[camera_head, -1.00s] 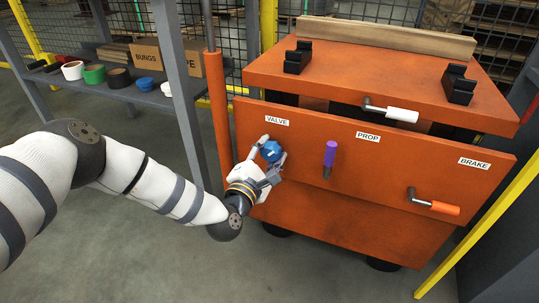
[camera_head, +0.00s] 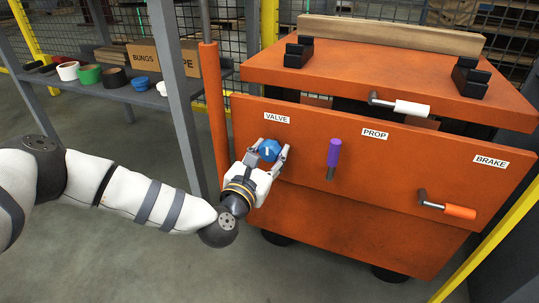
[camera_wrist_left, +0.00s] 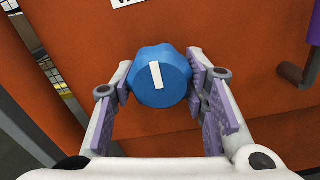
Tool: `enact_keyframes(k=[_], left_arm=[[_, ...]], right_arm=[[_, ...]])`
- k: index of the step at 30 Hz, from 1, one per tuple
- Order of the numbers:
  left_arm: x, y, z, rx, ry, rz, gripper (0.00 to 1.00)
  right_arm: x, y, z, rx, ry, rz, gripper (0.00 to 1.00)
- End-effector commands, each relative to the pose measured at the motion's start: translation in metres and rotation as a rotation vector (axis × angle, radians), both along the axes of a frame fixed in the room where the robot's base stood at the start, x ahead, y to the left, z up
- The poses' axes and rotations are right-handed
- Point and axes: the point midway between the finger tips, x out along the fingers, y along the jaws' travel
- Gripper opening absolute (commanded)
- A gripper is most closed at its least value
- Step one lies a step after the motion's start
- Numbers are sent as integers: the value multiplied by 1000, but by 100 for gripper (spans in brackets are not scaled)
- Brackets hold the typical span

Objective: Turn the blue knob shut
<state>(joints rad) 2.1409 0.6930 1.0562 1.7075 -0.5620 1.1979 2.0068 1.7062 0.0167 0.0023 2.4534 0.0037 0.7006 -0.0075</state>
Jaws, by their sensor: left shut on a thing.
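The blue knob (camera_head: 269,150) sits on the orange front panel under the VALVE label (camera_head: 277,118). It has a lobed rim and a white pointer line. In the left wrist view the knob (camera_wrist_left: 160,76) fills the space between the pads, and its line stands nearly upright, tilted slightly left at the top. My left gripper (camera_head: 268,152) has one finger on each side of the knob and is shut on it. It also shows in the left wrist view (camera_wrist_left: 161,82). My right gripper is not in view.
A purple PROP handle (camera_head: 333,153) sticks out right of the knob. An orange BRAKE crank (camera_head: 459,211) and a white-handled crank (camera_head: 411,108) are farther right. A grey shelf (camera_head: 134,92) with tape rolls and a box stands left. An orange post (camera_head: 215,125) rises beside the panel.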

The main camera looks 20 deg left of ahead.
Motion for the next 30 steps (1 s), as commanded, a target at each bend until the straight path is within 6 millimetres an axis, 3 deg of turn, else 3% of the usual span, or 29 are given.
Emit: enact_keyframes(k=[17,18,20,30], left_arm=[[0,-2,1,-33,0,-2,13],[0,-2,1,-33,0,-2,45],[0,-1,1,-33,0,-2,59],[-3,0,0,-32,1,-1,61]], right_arm=[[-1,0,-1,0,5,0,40],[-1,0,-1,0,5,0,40],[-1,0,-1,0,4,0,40],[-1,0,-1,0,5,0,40]])
